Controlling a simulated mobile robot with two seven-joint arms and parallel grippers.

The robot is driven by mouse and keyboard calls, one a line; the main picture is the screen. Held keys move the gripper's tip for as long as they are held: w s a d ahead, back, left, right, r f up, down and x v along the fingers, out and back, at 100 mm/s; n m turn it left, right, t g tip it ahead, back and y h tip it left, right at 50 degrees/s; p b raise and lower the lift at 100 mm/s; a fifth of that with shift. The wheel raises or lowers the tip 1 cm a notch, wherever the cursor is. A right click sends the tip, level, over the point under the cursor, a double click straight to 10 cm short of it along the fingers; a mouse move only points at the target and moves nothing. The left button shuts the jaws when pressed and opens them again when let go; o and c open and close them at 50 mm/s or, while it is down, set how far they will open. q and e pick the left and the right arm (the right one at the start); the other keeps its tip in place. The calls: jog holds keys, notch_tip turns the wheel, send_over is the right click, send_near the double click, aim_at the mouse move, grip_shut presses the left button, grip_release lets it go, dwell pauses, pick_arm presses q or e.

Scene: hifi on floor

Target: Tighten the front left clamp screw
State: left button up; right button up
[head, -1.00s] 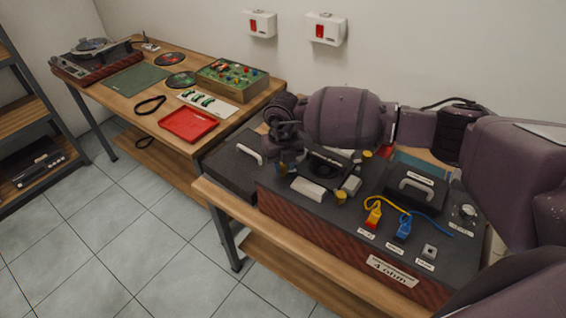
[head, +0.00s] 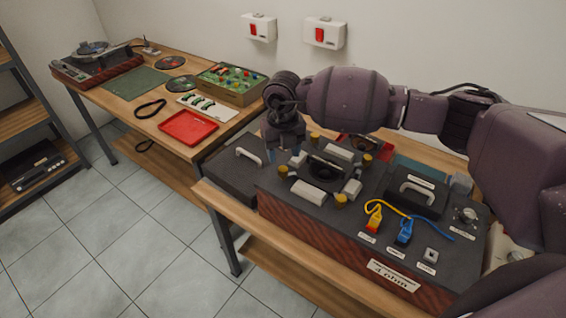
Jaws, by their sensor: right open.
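The dark box labelled 4 ohm (head: 320,222) carries a round black driver (head: 325,172) with grey clamp blocks around it. Yellow clamp screws stand by the driver: the front left one (head: 283,171), the front right one (head: 341,200), a back right one (head: 367,159) and a back left one (head: 314,138). My right gripper (head: 284,155) is open and points down, with its fingertips a little above the front left screw. Nothing shows between the fingers. My left gripper is not in view.
A dark lidded case (head: 228,171) stands to the left. A second bench (head: 147,127) holds a red tray and a turntable.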

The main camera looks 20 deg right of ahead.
aim_at(283, 169)
notch_tip(283, 169, up, 5)
jog(key=shift+r, duration=0.1)
jog(key=shift+s, duration=0.1)
dwell(0.6)
